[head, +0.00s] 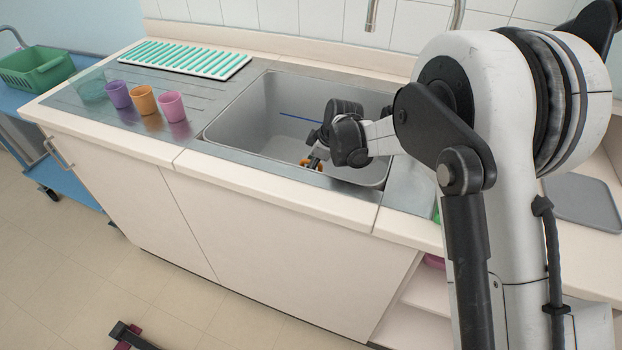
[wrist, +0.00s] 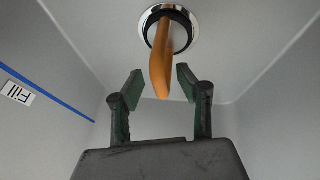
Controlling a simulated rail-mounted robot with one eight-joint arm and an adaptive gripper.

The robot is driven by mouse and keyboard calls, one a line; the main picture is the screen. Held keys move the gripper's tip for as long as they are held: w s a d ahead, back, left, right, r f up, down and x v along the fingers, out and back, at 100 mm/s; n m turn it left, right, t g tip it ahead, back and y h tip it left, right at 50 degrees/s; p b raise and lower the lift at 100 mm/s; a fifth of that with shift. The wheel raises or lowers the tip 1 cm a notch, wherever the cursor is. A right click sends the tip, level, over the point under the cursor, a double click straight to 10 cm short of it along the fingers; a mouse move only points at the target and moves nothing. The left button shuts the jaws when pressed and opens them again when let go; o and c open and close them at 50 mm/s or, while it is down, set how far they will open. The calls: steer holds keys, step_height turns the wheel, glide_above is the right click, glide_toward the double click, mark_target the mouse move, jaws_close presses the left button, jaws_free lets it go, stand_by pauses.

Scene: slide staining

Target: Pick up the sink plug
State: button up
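The sink plug has an orange handle (wrist: 160,65) rising from a dark base, which sits in the chrome drain ring (wrist: 194,42) in the sink floor. In the head view only a bit of orange (head: 308,164) shows below my gripper, which hides most of the plug. My gripper (wrist: 160,82) is open inside the sink. Its two fingers stand on either side of the handle's free end, with a gap visible on both sides.
The grey sink basin (head: 255,118) has walls around my gripper. A blue fill line (wrist: 45,95) with a "Fill" label (wrist: 18,93) marks one wall. Purple (head: 117,94), orange (head: 143,100) and pink (head: 171,106) cups and a teal-striped rack (head: 185,57) stand left of the basin.

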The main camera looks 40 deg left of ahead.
jaws_close()
steer(key=shift+r, duration=0.15)
stand_by(0.5)
